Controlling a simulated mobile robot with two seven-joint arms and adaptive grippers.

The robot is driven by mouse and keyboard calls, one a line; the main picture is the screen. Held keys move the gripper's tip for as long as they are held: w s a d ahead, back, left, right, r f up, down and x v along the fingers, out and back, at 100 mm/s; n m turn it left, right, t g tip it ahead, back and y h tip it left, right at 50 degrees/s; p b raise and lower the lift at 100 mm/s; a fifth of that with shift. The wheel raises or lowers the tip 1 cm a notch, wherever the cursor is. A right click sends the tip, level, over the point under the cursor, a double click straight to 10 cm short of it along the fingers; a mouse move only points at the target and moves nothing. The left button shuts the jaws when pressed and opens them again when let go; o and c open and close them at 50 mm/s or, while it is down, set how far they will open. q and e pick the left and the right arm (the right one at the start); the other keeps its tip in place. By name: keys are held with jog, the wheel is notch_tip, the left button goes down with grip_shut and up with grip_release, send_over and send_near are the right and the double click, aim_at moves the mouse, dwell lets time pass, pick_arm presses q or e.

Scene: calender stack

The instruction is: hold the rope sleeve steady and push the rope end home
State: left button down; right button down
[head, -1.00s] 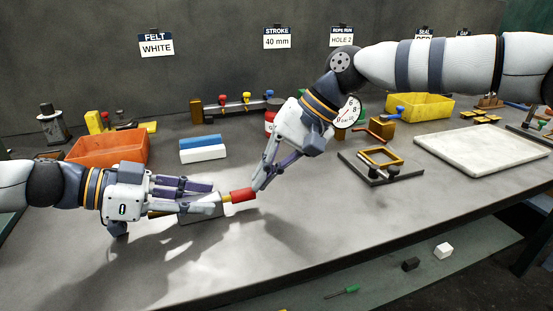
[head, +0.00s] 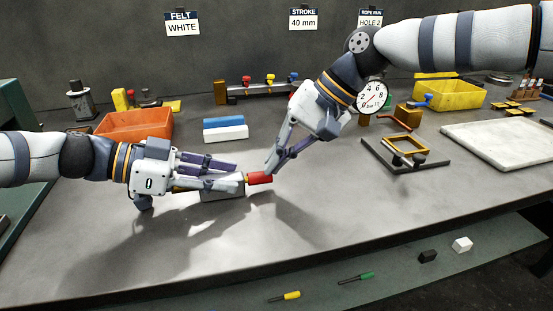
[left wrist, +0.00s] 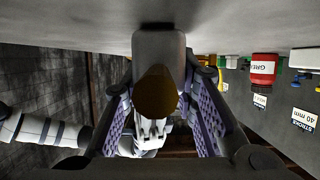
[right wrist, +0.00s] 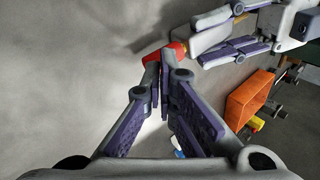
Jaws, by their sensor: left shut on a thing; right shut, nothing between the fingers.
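A brass-coloured tube, which looks like the rope sleeve, shows its round end in the left wrist view (left wrist: 157,93). My left gripper (head: 240,175) is shut on it, and its fingers hide most of it in the head view. A red piece, seemingly the rope end (head: 260,177), sticks out just beyond the left fingertips, in line with the tube. My right gripper (head: 271,168) is shut and empty. Its tips are at the outer end of the red piece, which shows around them in the right wrist view (right wrist: 152,57); contact is hard to tell. A grey block (head: 222,193) lies under the left fingers.
Blue and white blocks (head: 226,133) and an orange bin (head: 134,125) stand behind the left gripper. A black fixture with a brass frame (head: 404,160) and a white tray (head: 510,147) are to the right. The front of the bench is clear.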

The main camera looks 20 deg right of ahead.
pick_arm(q)
jog(key=shift+a+f, duration=0.1)
jog(key=c, duration=1.2)
grip_release()
jog(key=shift+w, duration=0.1)
pick_arm(e)
jog(key=v, duration=1.3)
jog(key=shift+w+r, duration=0.15)
jog(key=shift+d, duration=0.1)
